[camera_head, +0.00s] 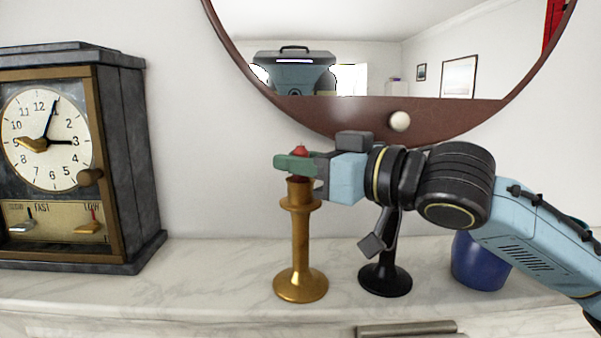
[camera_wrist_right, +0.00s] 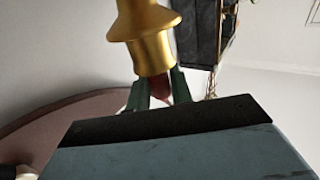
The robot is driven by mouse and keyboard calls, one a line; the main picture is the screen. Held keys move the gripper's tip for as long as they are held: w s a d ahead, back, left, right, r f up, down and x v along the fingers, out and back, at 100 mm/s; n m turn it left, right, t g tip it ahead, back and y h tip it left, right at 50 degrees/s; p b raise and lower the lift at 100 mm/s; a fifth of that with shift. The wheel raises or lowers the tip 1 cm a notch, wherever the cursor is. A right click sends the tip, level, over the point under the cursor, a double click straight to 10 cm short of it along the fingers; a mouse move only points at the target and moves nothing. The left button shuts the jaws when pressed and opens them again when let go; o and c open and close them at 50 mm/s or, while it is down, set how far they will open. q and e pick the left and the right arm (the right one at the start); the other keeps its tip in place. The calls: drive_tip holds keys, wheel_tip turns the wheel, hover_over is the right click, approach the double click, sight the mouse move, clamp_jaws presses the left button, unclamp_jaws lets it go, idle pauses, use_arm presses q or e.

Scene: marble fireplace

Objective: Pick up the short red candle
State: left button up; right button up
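The short red candle (camera_head: 300,151) stands at the top of the gold candlestick (camera_head: 300,245), left of centre in the head view. In the right wrist view, which is upside down, the dark red candle (camera_wrist_right: 160,88) sits between the two green fingers, close to the mouth of the gold candlestick (camera_wrist_right: 152,52). Whether both fingers press on it is unclear. My left gripper is not in view.
A black holder (camera_head: 386,281) stands right of the candlestick, below my right arm. A blue pot (camera_head: 479,262) is farther right. A large clock (camera_head: 130,165) stands at left. A round mirror (camera_head: 350,110) hangs behind. The marble shelf (camera_head: 215,275) is clear between clock and candlestick.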

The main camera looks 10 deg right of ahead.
clamp_jaws()
drive_tip(key=shift+r, duration=0.15)
